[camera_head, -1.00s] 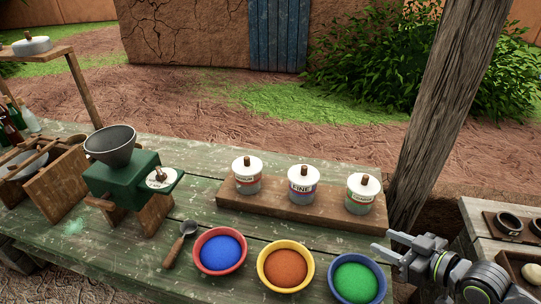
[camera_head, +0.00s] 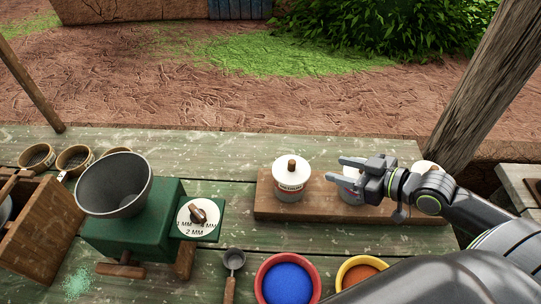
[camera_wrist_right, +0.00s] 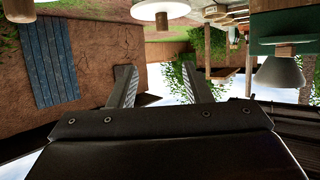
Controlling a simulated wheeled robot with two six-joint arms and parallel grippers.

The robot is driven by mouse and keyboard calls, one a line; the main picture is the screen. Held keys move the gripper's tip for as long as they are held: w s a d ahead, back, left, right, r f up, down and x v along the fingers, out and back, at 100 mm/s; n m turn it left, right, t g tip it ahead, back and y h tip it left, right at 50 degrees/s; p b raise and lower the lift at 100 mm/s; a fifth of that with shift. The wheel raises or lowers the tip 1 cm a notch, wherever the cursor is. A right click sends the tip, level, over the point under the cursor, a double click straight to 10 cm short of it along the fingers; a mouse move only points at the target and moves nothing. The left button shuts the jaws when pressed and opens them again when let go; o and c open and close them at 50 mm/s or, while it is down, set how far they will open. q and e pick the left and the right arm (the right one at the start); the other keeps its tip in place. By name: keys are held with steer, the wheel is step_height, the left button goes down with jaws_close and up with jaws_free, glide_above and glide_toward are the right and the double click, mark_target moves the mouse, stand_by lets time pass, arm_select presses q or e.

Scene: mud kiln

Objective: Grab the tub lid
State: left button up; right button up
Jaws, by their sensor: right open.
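Three tubs with white lids and wooden knobs stand on a wooden board. The left tub (camera_head: 290,193) is in plain view, its white lid (camera_head: 291,170) on top. My right gripper (camera_head: 340,169) is open and empty, fingers pointing left toward that lid, apart from it. The gripper covers much of the middle tub (camera_head: 351,195). The right tub's lid (camera_head: 424,167) shows only in part behind my arm. In the upside-down right wrist view, the open fingers (camera_wrist_right: 158,85) have nothing between them, and a white lid (camera_wrist_right: 160,9) shows above them. My left gripper is out of view.
The board (camera_head: 320,209) rests on the green weathered table (camera_head: 230,158). A green grinder (camera_head: 130,222) with a grey hopper stands left. A scoop (camera_head: 233,262), a blue-powder bowl (camera_head: 287,280) and an orange-powder bowl (camera_head: 360,272) lie in front. A post (camera_head: 490,90) rises right.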

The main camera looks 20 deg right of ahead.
mark_target(292, 161)
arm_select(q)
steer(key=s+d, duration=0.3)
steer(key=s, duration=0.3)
arm_select(e)
steer(key=p+x, duration=0.1)
steer(key=x, duration=1)
steer(key=shift+a+r, duration=0.1)
steer(key=shift+w+a+f, duration=0.2)
steer(key=shift+w, duration=0.05)
steer(key=p+x, duration=0.1)
steer(key=x, duration=0.3)
steer(key=shift+s+a+f+p, duration=0.15)
steer(key=shift+f+p, duration=0.25)
steer(key=shift+f, duration=0.05)
steer(key=shift+w+a+f, duration=0.15)
steer(key=shift+w+f, duration=0.1)
steer(key=shift+w, duration=0.1)
jaws_close()
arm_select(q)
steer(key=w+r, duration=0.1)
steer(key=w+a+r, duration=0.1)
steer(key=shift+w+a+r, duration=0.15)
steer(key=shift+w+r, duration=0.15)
arm_select(e)
steer(key=shift+r, duration=0.1)
